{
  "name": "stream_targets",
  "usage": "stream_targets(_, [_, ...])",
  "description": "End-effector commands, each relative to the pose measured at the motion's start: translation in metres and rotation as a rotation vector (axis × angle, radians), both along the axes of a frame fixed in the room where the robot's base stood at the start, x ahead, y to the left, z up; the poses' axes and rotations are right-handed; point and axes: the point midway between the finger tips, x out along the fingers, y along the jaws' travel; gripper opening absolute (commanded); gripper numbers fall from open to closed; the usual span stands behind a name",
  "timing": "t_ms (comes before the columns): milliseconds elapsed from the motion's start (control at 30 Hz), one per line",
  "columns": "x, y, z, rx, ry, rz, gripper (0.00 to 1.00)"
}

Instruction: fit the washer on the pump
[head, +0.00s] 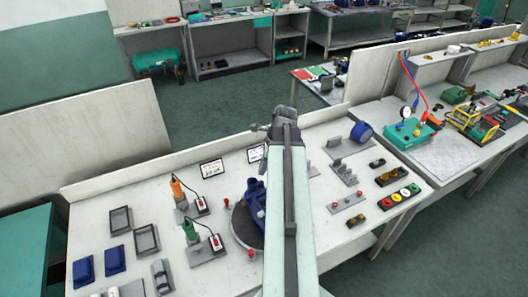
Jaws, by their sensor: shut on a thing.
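My arm reaches from the bottom edge over the bench. My gripper (284,122) is at its far end, near the back edge of the bench, seen from behind. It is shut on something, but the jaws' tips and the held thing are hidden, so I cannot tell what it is. A blue casting, which looks like the pump (254,203), stands on a dark round plate (240,226) at mid-bench. My arm hides its right side. My gripper is beyond the pump, farther from me. I cannot make out the washer anywhere.
Two corded tools, orange (177,187) and green (190,230), stand left of the plate. Blue blocks (83,271) and trays lie farther left. A blue cylinder (361,131), grey fixtures and a colored-button box (399,196) sit right. A low wall (180,157) backs the bench.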

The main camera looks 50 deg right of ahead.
Motion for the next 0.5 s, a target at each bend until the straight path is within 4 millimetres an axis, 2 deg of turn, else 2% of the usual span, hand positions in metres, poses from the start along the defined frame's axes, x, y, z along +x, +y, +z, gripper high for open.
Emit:
stream_targets(33, [-0.003, 0.003, 0.011, 0.002, -0.004, 0.03, 0.0])
stream_targets(100, [-0.005, 0.005, 0.013, 0.004, -0.008, 0.059, 0.0])
stream_targets(500, [-0.005, 0.006, -0.002, 0.002, -0.009, 0.071, 0.0])
